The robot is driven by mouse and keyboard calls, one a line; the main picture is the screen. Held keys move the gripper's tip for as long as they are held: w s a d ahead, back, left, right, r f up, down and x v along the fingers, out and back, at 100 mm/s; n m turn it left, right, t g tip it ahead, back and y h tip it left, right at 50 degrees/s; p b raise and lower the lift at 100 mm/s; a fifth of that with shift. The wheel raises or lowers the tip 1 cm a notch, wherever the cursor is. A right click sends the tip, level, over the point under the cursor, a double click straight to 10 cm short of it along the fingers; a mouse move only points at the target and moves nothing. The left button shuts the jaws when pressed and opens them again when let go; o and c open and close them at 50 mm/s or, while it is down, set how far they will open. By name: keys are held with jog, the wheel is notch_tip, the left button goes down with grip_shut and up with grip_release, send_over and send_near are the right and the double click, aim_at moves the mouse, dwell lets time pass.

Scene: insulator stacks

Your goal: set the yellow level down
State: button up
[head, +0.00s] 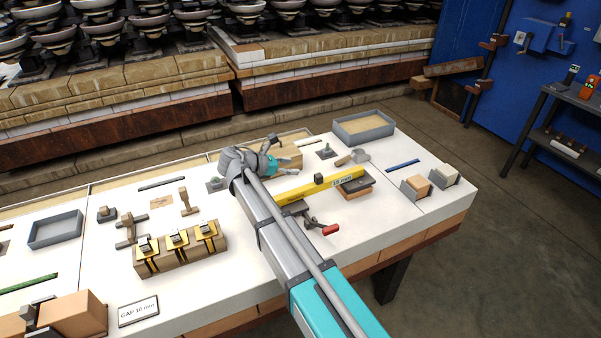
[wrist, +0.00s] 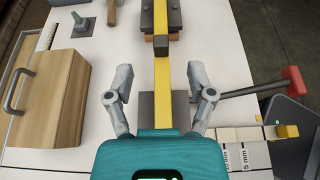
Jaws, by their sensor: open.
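The yellow level (head: 308,189) is a long yellow bar with a small dark block on top, on the right half of the white bench. In the wrist view the level (wrist: 161,75) runs away from me between my fingers. Its far part lies over a dark plate on brown wood (head: 357,192), and its near part over a grey block (wrist: 178,108). My gripper (wrist: 160,82) is open, one finger on each side of the level, with clear gaps. In the head view my gripper (head: 287,166) is just behind the level, and my forearm hides its near end.
A wooden box with a handle (wrist: 45,95) stands left of the level in the wrist view. A red-handled tool (head: 330,229) lies on the near side. A grey tray (head: 364,126) is at the back. A blue bar (head: 403,165) and small blocks lie to the right.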

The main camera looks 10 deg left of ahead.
jog(key=s+d+f+m+g+y, duration=0.1)
jog(key=s+d+f+m+g, duration=0.2)
jog(key=d, duration=0.4)
jog(key=s+d+f+m+y, duration=0.2)
jog(key=d+m, duration=0.3)
jog(key=d, duration=0.2)
jog(key=s+d+f+m+g+y, duration=0.1)
jog(key=s+d+f+m+g, duration=0.15)
jog(key=d, duration=0.45)
jog(key=s+d+f+m+g+y, duration=0.1)
jog(key=s+d+f+m+y, duration=0.1)
jog(key=s+d+m, duration=0.3)
jog(key=s+d+f+m+g+y, duration=0.1)
jog(key=s+d+f+m+y, duration=0.1)
jog(key=s+d+m+y, duration=0.3)
jog(key=s+d+m, duration=0.1)
jog(key=s+m, duration=0.1)
jog(key=m, duration=0.2)
